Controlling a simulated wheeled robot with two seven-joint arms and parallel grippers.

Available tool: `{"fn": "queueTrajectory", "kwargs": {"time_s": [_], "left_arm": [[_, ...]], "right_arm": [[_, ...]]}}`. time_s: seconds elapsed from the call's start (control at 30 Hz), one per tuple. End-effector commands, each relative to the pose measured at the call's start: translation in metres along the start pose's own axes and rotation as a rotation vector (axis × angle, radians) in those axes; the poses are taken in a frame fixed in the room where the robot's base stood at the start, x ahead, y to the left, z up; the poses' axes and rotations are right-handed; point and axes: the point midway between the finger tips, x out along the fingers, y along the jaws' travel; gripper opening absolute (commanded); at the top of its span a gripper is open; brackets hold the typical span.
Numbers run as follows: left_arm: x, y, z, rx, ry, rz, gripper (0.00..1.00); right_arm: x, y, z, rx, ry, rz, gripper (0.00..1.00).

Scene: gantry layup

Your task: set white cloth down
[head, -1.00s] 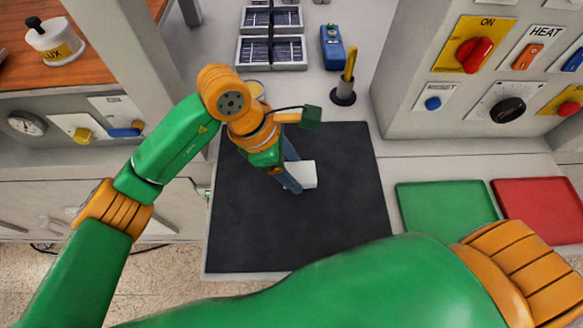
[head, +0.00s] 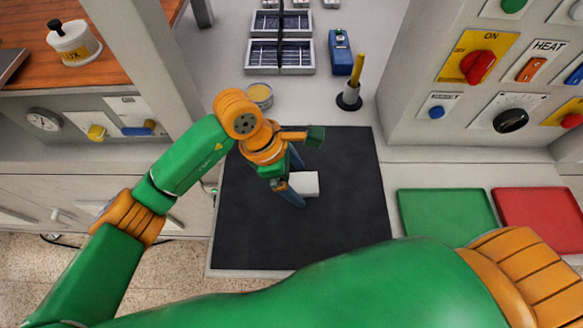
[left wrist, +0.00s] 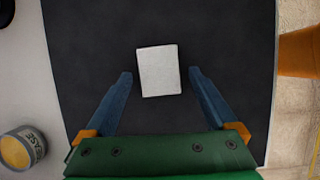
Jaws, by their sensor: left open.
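The white cloth (head: 306,184) is a small, flat, pale rectangle lying on the black mat (head: 330,232). My left gripper (head: 299,186) is above the mat at the cloth's left side in the head view. The cloth is clear of both fingers. My right arm crosses the bottom of the head view, but its gripper is out of view.
A round tin (head: 259,95) stands behind the mat, with a yellow-handled tool in a black holder (head: 349,98) and a blue device (head: 341,52). Green (head: 446,213) and red (head: 540,218) trays lie to the right, below a control panel. The rest of the mat is bare.

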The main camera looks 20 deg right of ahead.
Motion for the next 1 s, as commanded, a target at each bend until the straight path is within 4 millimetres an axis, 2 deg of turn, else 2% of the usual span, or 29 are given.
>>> {"fn": "queueTrajectory", "kwargs": {"time_s": [0.17,0.3,0.4,0.5,0.63,1.0], "left_arm": [[-0.033,0.002,-0.002,0.003,0.000,0.009,0.91],[-0.073,0.002,-0.002,0.003,0.002,0.010,0.91],[-0.097,0.001,-0.001,0.002,0.000,0.007,0.91],[-0.112,0.001,-0.001,0.001,0.000,0.004,0.91],[-0.119,0.000,0.000,0.001,0.000,0.001,0.91],[-0.119,0.000,0.000,0.001,-0.001,0.001,0.91]], "right_arm": [[0.015,0.000,0.001,0.000,0.000,0.000,0.50],[0.028,-0.001,0.002,0.000,0.000,0.000,0.50],[0.032,-0.001,0.003,0.000,0.000,0.000,0.50],[0.034,-0.001,0.003,0.000,0.000,0.000,0.50],[0.034,-0.001,0.003,0.000,0.000,0.000,0.50],[0.033,-0.001,0.003,0.000,0.000,0.000,0.50]]}}
